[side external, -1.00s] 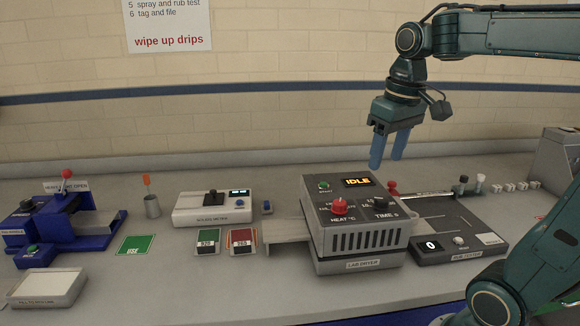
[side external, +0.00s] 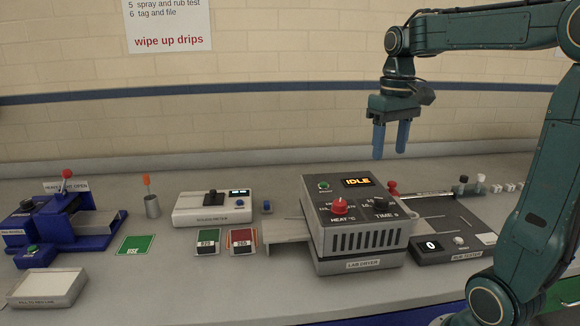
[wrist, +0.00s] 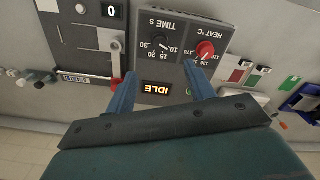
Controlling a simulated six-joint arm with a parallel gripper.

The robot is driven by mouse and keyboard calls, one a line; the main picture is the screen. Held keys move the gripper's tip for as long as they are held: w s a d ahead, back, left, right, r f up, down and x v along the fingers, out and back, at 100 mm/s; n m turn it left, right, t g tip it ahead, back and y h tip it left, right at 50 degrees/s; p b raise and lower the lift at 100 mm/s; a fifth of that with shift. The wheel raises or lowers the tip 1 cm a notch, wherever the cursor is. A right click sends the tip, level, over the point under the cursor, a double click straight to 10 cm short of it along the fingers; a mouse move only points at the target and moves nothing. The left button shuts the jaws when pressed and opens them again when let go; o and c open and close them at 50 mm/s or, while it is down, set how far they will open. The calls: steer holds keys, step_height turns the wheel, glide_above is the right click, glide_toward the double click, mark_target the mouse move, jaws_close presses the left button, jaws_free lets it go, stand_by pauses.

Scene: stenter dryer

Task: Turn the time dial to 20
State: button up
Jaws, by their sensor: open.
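The lab dryer (side external: 355,240) is a grey box with a dark sloped panel. Its black time dial (side external: 380,204) is on the right of the panel, labelled TIME s. In the wrist view the time dial (wrist: 160,40) appears upside down, with 10, 15, 20 and 30 around it; its pointer is too small to read surely. My gripper (side external: 390,150) is open and empty, pointing down in the air above and behind the dryer, apart from the dial. In the wrist view my gripper (wrist: 158,68) has its fingers spread below the dial.
A red heat dial (side external: 340,206) sits left of the time dial. An orange IDLE display (side external: 357,182) and a green button (side external: 323,185) are behind them. The rub tester (side external: 455,225) is close on the right, with a red knob (side external: 392,187). The air above the panel is clear.

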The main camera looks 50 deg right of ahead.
mark_target(383, 199)
step_height(383, 199, down, 12)
stand_by(0.6)
steer(key=c, duration=1)
